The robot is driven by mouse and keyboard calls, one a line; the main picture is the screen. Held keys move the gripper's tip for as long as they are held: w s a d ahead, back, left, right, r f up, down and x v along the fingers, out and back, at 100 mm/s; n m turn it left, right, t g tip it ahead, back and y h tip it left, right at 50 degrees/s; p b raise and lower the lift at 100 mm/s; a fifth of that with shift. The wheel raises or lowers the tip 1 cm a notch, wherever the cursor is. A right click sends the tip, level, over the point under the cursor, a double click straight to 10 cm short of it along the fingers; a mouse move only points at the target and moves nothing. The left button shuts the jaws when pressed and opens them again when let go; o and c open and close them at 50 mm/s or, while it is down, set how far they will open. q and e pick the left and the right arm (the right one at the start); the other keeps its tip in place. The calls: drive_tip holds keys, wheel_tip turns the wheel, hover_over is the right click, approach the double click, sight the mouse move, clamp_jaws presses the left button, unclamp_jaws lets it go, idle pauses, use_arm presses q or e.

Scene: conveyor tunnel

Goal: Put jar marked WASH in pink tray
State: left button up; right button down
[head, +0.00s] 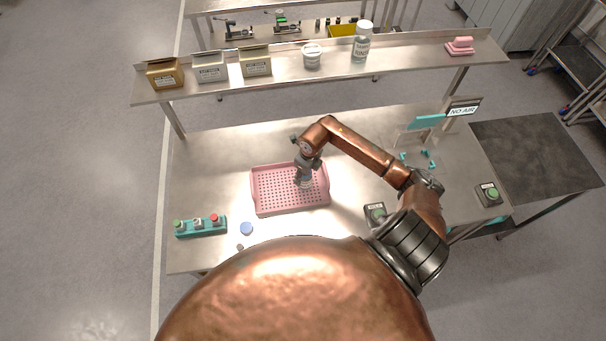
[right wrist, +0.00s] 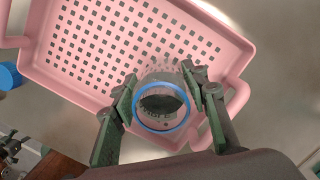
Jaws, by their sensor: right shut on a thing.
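The pink tray (head: 262,208) lies on the steel table, with a perforated floor and raised rim; it also fills much of the right wrist view (right wrist: 90,81). My right gripper (head: 307,171) points down over the tray's right half. In the right wrist view its green-padded fingers (right wrist: 163,90) are shut on a clear jar (right wrist: 163,120) with a blue ring at its open top. The jar also shows below the gripper in the head view (head: 304,184). Its label cannot be read. Whether its base touches the tray floor cannot be told. My left gripper is not in view.
A raised shelf (head: 290,76) at the back holds boxes, a tub and a bottle (head: 361,45). A "NO AIR" sign (head: 463,111) stands right.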

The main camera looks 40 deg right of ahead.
drive_tip(key=c, duration=1.1)
unclamp_jaws()
drive_tip(key=shift+f, duration=0.1)
drive_tip(key=shift+c, duration=0.2)
drive_tip(key=shift+r, duration=0.2)
drive_tip(key=shift+d+r, duration=0.1)
drive_tip(key=shift+r, duration=0.3)
wheel_tip(320, 180, up, 11)
drive_tip(key=s+b, duration=0.1)
drive_tip(key=b, duration=0.2)
drive_tip(key=shift+s+d, duration=0.15)
drive_tip(key=shift+s, duration=0.2)
